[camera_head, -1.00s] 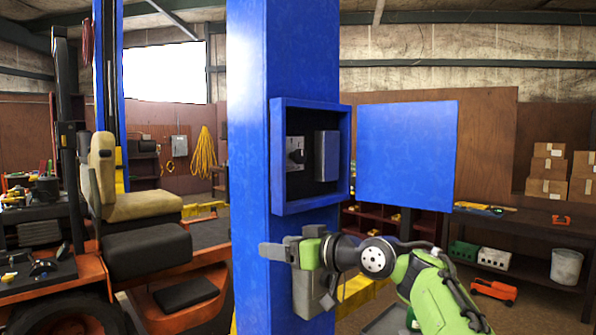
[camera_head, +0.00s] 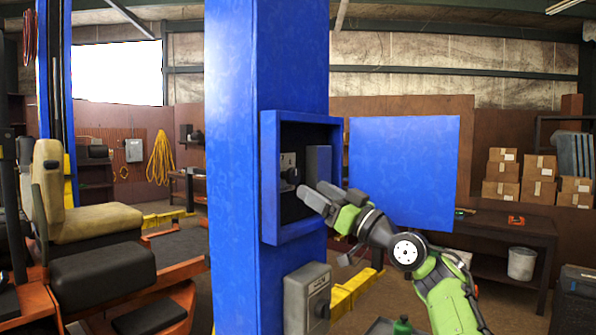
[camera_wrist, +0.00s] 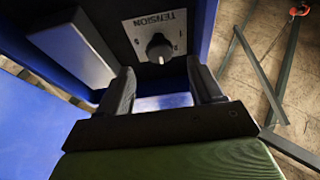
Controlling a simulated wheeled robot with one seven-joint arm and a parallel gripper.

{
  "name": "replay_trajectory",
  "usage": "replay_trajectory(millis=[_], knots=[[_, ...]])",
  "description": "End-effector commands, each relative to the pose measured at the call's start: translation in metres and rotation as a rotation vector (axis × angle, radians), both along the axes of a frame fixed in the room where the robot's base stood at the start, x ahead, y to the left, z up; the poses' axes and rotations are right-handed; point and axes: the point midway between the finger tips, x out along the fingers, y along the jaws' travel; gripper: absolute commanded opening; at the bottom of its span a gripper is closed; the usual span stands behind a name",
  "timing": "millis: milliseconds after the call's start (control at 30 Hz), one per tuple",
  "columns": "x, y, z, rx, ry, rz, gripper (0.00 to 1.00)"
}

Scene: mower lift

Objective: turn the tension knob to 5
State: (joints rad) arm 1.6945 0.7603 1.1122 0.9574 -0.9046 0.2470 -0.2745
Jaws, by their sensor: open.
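The tension knob (camera_head: 290,175) is a small dark round knob on a light plate inside the open blue box (camera_head: 268,180) on the blue post. In the wrist view the knob (camera_wrist: 158,47) sits on a plate marked TENSION (camera_wrist: 160,22), seen upside down. Its setting is too small to read. My gripper (camera_head: 318,194) is at the front opening of the blue box, right of and slightly below the knob. In the wrist view my open gripper (camera_wrist: 160,72) has its fingers either side of the knob's line, with the knob beyond the tips and no visible contact.
A grey block (camera_head: 319,165) stands beside the knob inside the box; it also shows in the wrist view (camera_wrist: 72,47). The box's blue door (camera_head: 405,170) hangs open to the right. A grey control box (camera_head: 306,300) is on the post below.

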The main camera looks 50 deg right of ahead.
Motion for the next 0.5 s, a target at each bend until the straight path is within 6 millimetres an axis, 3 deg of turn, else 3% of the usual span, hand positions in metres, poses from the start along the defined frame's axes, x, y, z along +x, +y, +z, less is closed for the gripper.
replay_trajectory(millis=[33,233,500], knots=[[0.012,0.002,0.012,0.001,-0.001,0.004,0.66],[0.047,0.004,0.024,0.001,0.0,0.002,0.66],[0.055,0.004,0.024,0.0,0.002,-0.002,0.66]])
